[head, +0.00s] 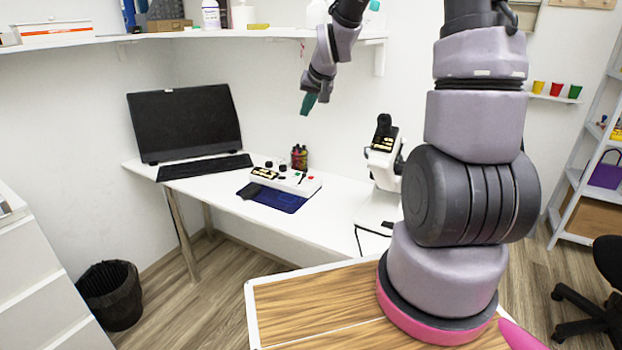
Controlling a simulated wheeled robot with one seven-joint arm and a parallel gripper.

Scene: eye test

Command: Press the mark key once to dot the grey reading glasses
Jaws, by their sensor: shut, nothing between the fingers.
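My gripper (308,104), with teal fingertips, is shut and empty. It points down in the air above the back of the white desk, apart from everything on it. A low white panel (310,187) with dark knobs, yellow labels and a red spot sits on the desk below it. A white upright instrument (384,172) with a black top and yellow labels stands on the right of the desk. Both are too small in view to tell which part is the mark key. I cannot make out the grey reading glasses.
A black monitor (185,122) and keyboard (205,167) stand on the desk's left. A dark mouse (249,191) lies on a blue mat (282,201). A pen cup (299,158) stands behind the panel. A shelf (150,37) runs above.

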